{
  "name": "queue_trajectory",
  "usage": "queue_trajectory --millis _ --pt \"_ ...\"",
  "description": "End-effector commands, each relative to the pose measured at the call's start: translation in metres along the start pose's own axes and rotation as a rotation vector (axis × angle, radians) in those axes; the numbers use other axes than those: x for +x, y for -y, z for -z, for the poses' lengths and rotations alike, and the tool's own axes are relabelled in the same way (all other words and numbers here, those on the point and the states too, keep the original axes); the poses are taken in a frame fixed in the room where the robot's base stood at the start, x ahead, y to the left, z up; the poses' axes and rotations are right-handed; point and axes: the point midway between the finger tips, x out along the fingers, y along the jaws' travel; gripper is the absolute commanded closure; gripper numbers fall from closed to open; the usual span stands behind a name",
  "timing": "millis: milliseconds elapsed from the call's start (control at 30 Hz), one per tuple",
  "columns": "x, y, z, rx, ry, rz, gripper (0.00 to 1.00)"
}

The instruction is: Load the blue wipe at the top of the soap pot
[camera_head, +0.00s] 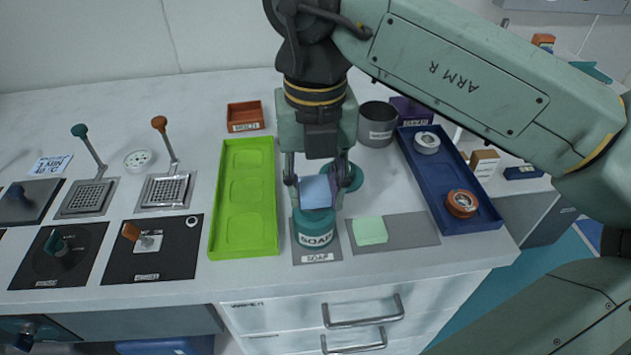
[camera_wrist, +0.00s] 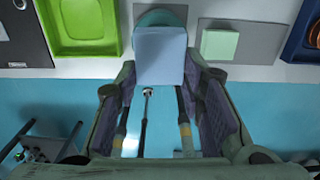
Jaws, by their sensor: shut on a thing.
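The blue wipe (camera_head: 316,191) is a small pale-blue square between the fingers of my gripper (camera_head: 315,196). It also shows in the wrist view (camera_wrist: 160,58), with a finger on each side. My gripper is shut on it and points down. The teal soap pot (camera_head: 315,232), labelled SOAP, stands on a grey mat directly below the wipe in the head view. The wipe overlaps the pot's top, so I cannot tell whether they touch. In the wrist view the pot's rim (camera_wrist: 160,17) shows beyond the wipe, which hides the rest.
A green wipe (camera_head: 370,231) lies on a grey mat (camera_head: 410,230) right of the pot. A lime tray (camera_head: 228,240) is at left, a blue tray (camera_head: 480,218) with round items at right. A teal disc (camera_head: 352,178) and grey cup (camera_head: 376,122) stand behind.

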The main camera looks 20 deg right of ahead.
Motion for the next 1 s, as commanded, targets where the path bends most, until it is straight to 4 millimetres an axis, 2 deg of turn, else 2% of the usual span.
queue_trajectory --millis 1000 --pt "0.0074 -0.0001 0.0000 -0.001 0.000 0.000 0.87"
